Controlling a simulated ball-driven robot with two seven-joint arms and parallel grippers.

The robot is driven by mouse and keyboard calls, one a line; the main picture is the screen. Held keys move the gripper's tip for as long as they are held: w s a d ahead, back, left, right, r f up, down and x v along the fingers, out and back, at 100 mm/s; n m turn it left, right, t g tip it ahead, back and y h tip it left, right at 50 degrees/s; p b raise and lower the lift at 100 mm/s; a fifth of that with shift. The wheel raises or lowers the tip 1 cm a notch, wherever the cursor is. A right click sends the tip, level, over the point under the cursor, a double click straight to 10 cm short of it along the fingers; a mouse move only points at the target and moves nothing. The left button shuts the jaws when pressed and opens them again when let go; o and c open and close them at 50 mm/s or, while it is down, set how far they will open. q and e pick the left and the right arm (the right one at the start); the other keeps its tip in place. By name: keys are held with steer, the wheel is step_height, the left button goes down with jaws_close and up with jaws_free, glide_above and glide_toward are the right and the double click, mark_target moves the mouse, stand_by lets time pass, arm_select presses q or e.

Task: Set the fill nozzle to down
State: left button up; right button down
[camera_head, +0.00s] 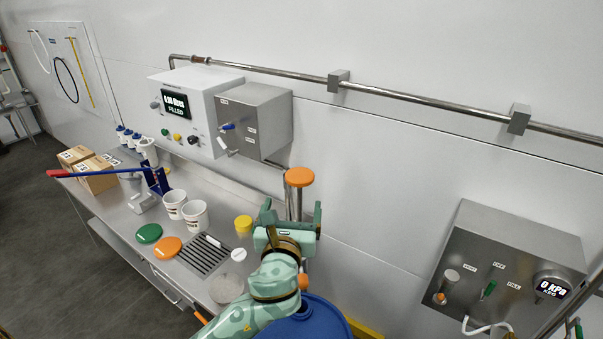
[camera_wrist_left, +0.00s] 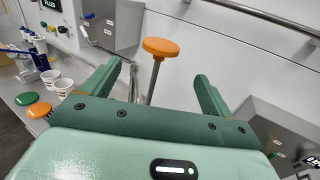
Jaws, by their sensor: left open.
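An upright steel rod with a round orange knob (camera_head: 299,177) on top stands by the wall. It looks like the fill nozzle's handle, but I cannot be sure. The knob (camera_wrist_left: 160,47) and rod also show in the left wrist view, between the fingers in the picture. My left gripper (camera_head: 292,215) is open and empty, in front of and below the knob. Its fingers (camera_wrist_left: 157,72) seem apart from the rod. The rod's lower part is hidden behind the gripper, so the nozzle's tip is unseen. My right gripper is not in view.
A blue drum (camera_head: 308,318) stands below my left arm. The steel bench (camera_head: 212,285) holds cups, lids and boxes. A white control box (camera_head: 192,88) and a grey switch box (camera_head: 265,115) are on the wall. A pressure panel (camera_head: 515,247) is at right.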

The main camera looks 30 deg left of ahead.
mark_target(300, 172)
arm_select(q)
steer(key=p+x, duration=0.1)
steer(key=x, duration=1.2)
steer(key=shift+w, duration=0.3)
steer(key=shift+s, duration=0.1)
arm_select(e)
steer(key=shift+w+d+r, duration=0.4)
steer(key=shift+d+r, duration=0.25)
